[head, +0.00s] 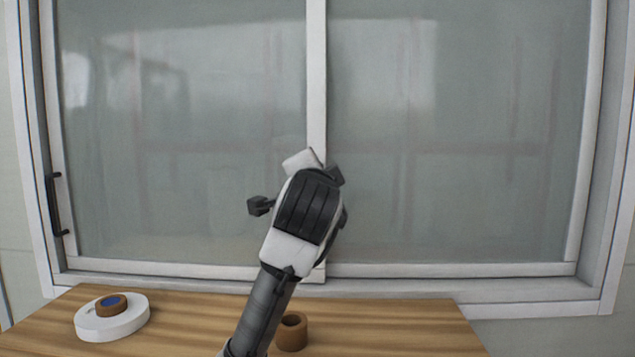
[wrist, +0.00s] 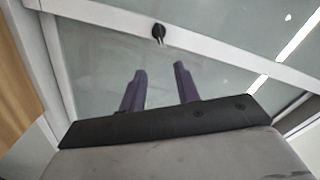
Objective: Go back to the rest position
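My gripper (wrist: 160,88) shows in the wrist view with its two dark purple fingers apart and nothing between them. It faces the frosted glass of a sliding window, and no contact with it shows. In the head view my arm rises from the table's front edge to the middle, in front of the window's centre post. The gripper's fingers are mostly hidden behind the wrist there.
A wooden table (head: 400,325) stands below the window (head: 180,130). On it are a white round disc (head: 112,325) with a brown ring on top, and a brown hollow cylinder (head: 293,332) close beside my arm. A black handle (head: 55,205) is on the left frame.

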